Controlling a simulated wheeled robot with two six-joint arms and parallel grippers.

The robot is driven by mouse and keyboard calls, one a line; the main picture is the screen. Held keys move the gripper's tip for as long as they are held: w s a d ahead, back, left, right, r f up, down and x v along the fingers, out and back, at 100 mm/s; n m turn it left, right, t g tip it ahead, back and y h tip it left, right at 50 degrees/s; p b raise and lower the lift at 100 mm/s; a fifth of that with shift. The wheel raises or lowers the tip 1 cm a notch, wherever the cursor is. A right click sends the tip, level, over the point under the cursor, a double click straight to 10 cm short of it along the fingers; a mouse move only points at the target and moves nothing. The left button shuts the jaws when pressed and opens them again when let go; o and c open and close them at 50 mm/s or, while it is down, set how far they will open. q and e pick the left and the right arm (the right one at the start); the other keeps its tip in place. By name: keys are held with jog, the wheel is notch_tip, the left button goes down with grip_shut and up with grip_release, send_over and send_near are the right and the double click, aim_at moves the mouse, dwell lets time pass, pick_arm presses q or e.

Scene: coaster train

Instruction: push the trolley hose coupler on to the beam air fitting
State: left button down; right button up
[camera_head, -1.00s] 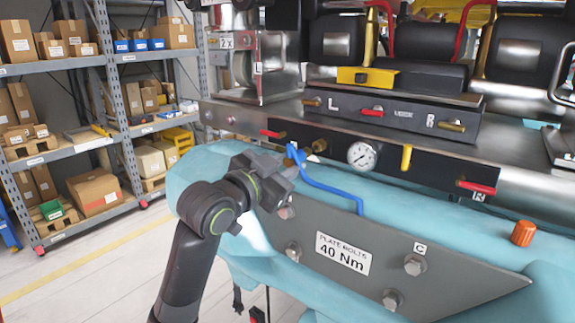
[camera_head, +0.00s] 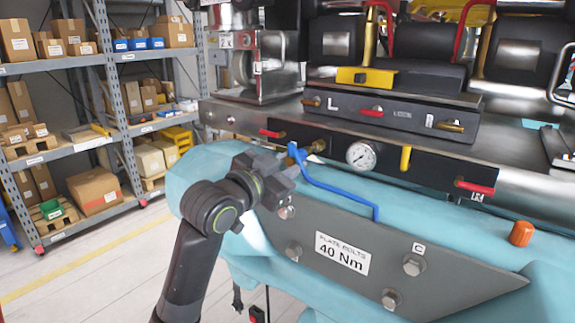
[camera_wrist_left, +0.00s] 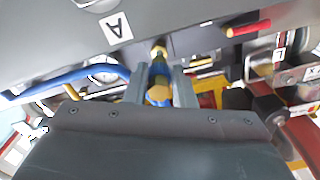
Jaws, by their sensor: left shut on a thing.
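The blue hose coupler (camera_wrist_left: 158,74) sits between the fingers of my left gripper (camera_wrist_left: 160,90), which is shut on it. It has a brass end facing the wrist camera. In the head view my left gripper (camera_head: 290,166) is beside the dark beam face, with the blue coupler (camera_head: 294,151) showing at its tip. The brass air fitting (camera_head: 317,146) is just right of the coupler. In the wrist view a brass piece (camera_wrist_left: 158,50) lines up beyond the coupler; I cannot tell whether they are fully joined. My right gripper is not in view.
A red-handled valve (camera_head: 272,133) is close to the left of the fitting. A yellow lever (camera_head: 406,157) stands right of the gauge.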

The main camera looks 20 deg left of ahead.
pick_arm(q)
jog(key=shift+x, duration=1.35)
jog(key=shift+r, duration=0.1)
jog(key=c, duration=1.6)
grip_release()
jog(key=o, duration=0.5)
jog(key=shift+w+d, duration=0.1)
jog(key=shift+w, duration=0.05)
jog(key=shift+c, duration=0.2)
jog(key=b+v, duration=1.5)
jog(key=v, duration=0.2)
jog(key=shift+s+b, duration=0.25)
jog(key=shift+b, duration=0.1)
